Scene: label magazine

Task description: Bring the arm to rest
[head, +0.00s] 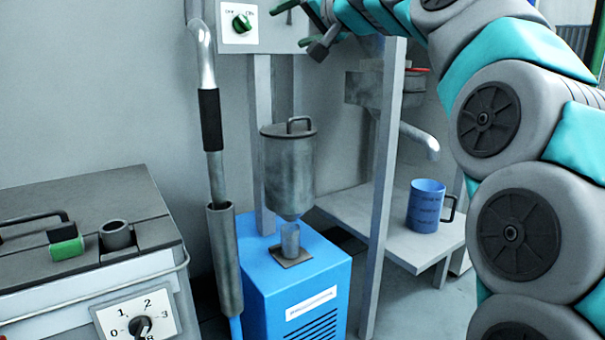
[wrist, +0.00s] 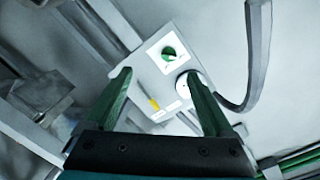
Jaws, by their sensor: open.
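My gripper (wrist: 160,98) is open and empty in the wrist view, its two green-lined fingers spread apart. Between and beyond them is a pale control box with a green rotary knob (wrist: 169,53) and a white round dial. In the head view my gripper (head: 312,28) is at the top, partly cut off by the frame edge, close to the right part of the control box (head: 262,42). My arm arches down the right side of the head view. I cannot tell from these views whether the fingers touch the box.
A blue cabinet (head: 280,316) carries a grey lidded hopper (head: 290,165). A blue mug (head: 426,205) stands on a pale shelf (head: 392,240) below a spout. A grey upright post (head: 383,190) stands between them. A grey machine (head: 85,225) with a numbered dial is at left.

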